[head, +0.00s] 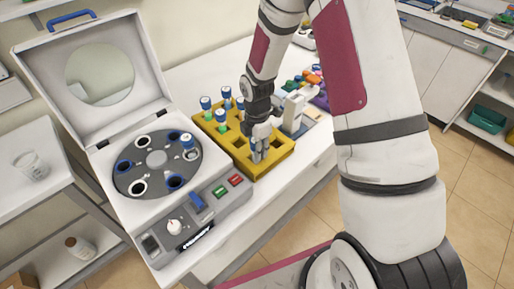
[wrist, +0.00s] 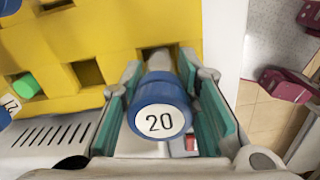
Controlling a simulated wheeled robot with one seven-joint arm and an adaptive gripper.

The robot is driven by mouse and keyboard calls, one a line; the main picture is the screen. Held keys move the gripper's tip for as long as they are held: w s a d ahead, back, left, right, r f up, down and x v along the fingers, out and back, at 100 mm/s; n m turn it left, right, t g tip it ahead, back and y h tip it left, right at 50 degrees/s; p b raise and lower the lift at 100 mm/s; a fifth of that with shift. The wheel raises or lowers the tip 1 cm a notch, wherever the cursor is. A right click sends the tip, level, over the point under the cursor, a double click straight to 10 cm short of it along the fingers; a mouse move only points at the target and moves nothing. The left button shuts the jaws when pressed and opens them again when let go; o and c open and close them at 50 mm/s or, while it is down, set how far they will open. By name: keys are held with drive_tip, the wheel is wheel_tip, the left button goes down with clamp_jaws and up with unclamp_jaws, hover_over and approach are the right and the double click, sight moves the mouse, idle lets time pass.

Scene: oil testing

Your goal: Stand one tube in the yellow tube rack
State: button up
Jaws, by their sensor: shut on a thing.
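My gripper (head: 259,150) is shut on a tube, low over the front end of the yellow tube rack (head: 279,161). In the wrist view the held tube's blue cap (wrist: 160,105), marked 20, sits between the green-lined fingers of my gripper (wrist: 160,74). A square hole shows just past the cap in the yellow tube rack (wrist: 115,28). I cannot tell whether the tube's bottom is inside a hole. Several blue-capped tubes (head: 222,116) stand at the rack's far left end.
An open white centrifuge (head: 100,170) stands left of the rack, with a blue-capped tube (head: 188,143) in its rotor and its lid (head: 97,75) raised. A control panel (head: 200,215) lies in front. A white device (head: 293,110) and colourful items (head: 312,80) stand behind my gripper.

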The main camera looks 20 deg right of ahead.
drive_tip(key=o, duration=1.2)
wheel_tip(320, 180, up, 12)
drive_tip(key=shift+r, duration=0.25)
drive_tip(key=s+r+m+t+h, duration=0.1)
drive_tip(key=s+r+m, duration=0.35)
drive_tip(key=r, duration=0.35)
drive_tip(key=s+r+m+t, duration=0.2)
drive_tip(key=s+r+m, duration=0.25)
drive_tip(key=r, duration=0.35)
drive_tip(key=s+r+m+t, duration=0.1)
drive_tip(key=s+r+m, duration=0.1)
drive_tip(key=s+m, duration=0.2)
drive_tip(key=s+r+m, duration=0.2)
drive_tip(key=s+m, duration=0.1)
drive_tip(key=s, duration=0.1)
drive_tip(key=s+r+m+t+y+b, duration=0.1)
drive_tip(key=s+r+m, duration=0.1)
drive_tip(key=s+m, duration=0.2)
drive_tip(key=shift+s+a+r+m+t, duration=0.15)
drive_tip(key=shift+s+r+m+t, duration=0.15)
drive_tip(key=shift+s+r, duration=0.1)
